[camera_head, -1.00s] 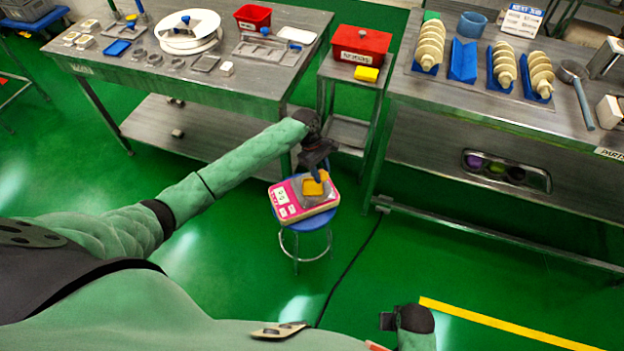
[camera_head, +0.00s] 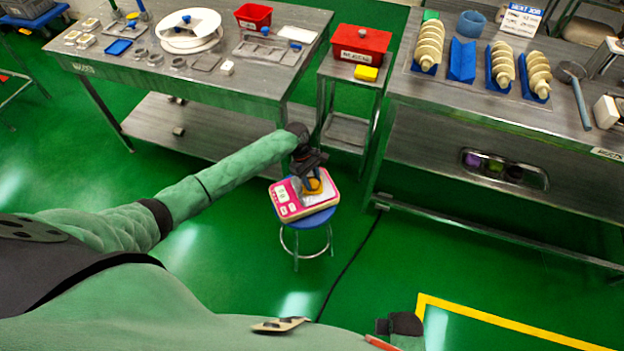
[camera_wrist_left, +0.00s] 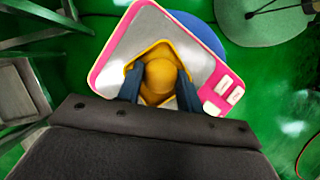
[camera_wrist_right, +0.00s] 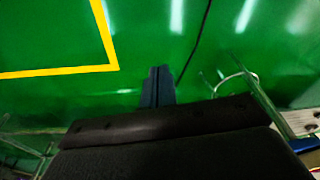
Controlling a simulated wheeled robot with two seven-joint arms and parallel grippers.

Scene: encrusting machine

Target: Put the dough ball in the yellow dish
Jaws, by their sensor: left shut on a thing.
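The pink-rimmed scale (camera_head: 290,203) stands on a blue stool, with the yellow dish on its grey plate. In the left wrist view the dish (camera_wrist_left: 142,62) lies below my fingers. The round yellow-orange dough ball (camera_wrist_left: 160,75) is between the fingertips of my left gripper (camera_wrist_left: 160,90), over the middle of the dish. The gripper is shut on the ball; I cannot tell whether the ball touches the dish. In the head view the gripper (camera_head: 312,182) partly hides both. My right gripper (camera_wrist_right: 157,88) is shut and empty, over the floor.
A steel table (camera_head: 255,82) with trays stands at the back left. A small stand holds a red box (camera_head: 361,42) and a yellow block (camera_head: 366,73). Another table with spiral parts (camera_head: 502,65) is at the right. The green floor in front is open.

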